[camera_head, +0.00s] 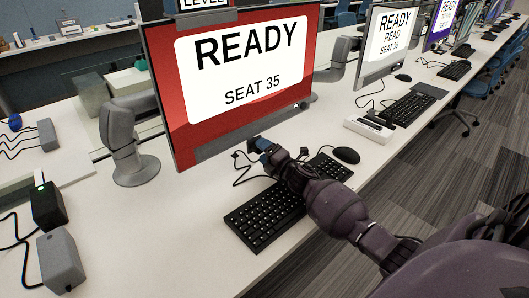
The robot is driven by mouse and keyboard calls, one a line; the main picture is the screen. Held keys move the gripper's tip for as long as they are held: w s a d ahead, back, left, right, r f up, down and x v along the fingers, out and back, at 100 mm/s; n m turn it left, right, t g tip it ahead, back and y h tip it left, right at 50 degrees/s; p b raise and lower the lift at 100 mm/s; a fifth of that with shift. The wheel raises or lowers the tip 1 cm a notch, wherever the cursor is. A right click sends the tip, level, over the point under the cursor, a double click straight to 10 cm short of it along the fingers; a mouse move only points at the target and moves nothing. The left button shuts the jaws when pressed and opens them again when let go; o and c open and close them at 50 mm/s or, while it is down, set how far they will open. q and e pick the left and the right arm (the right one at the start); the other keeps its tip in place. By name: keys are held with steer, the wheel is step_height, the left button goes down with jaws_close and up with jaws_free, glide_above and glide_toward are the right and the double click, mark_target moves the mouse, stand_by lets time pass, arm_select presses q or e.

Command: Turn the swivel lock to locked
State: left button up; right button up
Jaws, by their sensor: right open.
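A red-framed monitor (160,75) reading "READY SEAT 35" stands on the white desk, on a grey jointed arm with a round base (135,170). A small dark round part (304,105) shows at the right end of the grey strip along its lower edge. I cannot tell which part is the swivel lock. My right gripper (254,144) is open, just below the monitor's lower edge and over the desk behind the keyboard. Its fingers are small and dark here, and I cannot tell whether they touch anything. My left gripper is not in view.
A black keyboard (262,220) lies under my right forearm, with a black mouse (346,155) to its right. A black box (48,206) and a grey box (60,262) with cables stand at the left. A second monitor (388,45) is farther right.

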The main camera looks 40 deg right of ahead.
steer(key=shift+s, duration=0.1)
steer(key=s, duration=0.6)
steer(key=s+p, duration=0.1)
steer(key=s, duration=0.2)
steer(key=shift+s+d+f, duration=0.1)
steer(key=shift+d+f, duration=0.1)
steer(key=shift+d, duration=0.2)
steer(key=shift+s, duration=0.7)
steer(key=shift+f, duration=0.1)
